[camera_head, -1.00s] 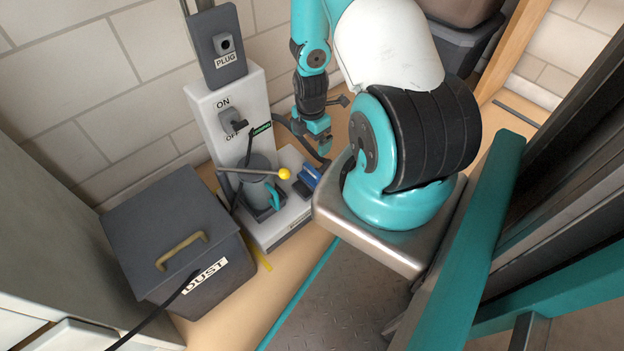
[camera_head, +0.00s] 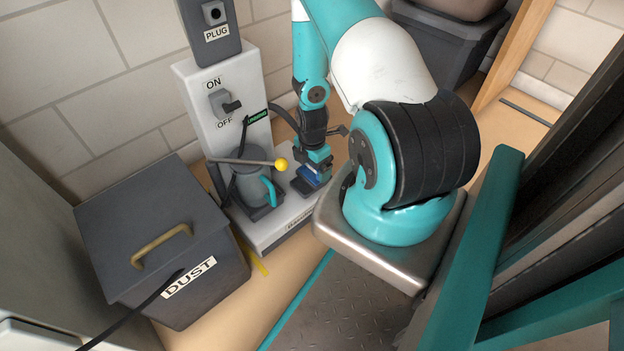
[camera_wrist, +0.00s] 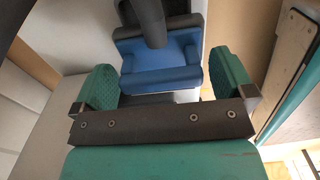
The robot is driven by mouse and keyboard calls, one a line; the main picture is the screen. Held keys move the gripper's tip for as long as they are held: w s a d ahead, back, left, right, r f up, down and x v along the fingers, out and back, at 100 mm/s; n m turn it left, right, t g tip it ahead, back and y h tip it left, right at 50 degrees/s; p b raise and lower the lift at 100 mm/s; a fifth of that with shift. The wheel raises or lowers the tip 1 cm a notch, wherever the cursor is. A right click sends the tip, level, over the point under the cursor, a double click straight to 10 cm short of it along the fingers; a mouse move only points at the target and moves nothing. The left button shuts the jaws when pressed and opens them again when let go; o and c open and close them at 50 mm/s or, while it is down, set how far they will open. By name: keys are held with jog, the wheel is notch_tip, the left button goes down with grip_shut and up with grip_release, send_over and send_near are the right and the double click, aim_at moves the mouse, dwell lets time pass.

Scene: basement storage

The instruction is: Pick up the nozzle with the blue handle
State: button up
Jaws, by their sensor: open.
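The nozzle's blue handle (camera_wrist: 160,65) shows in the wrist view between the two teal fingers of my gripper (camera_wrist: 162,84), with a gap on each side. A dark hose or tube (camera_wrist: 151,20) rises from the nozzle beyond the handle. In the head view the blue handle (camera_head: 311,178) sits on the white base of the machine, and my gripper (camera_head: 317,163) is right above it, pointing down. My gripper is open and holds nothing. Part of the nozzle is hidden behind my gripper in the head view.
A grey canister with a yellow-knobbed lever (camera_head: 281,164) is left of the nozzle. A dark DUST box (camera_head: 150,225) stands further left. A dark hose (camera_head: 284,122) passes behind my gripper.

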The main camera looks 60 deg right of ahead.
jog(key=shift+f, duration=0.75)
jog(key=shift+r, duration=0.1)
jog(key=c, duration=0.9)
jog(key=shift+c, duration=0.2)
notch_tip(320, 180, up, 20)
jog(key=p, duration=1)
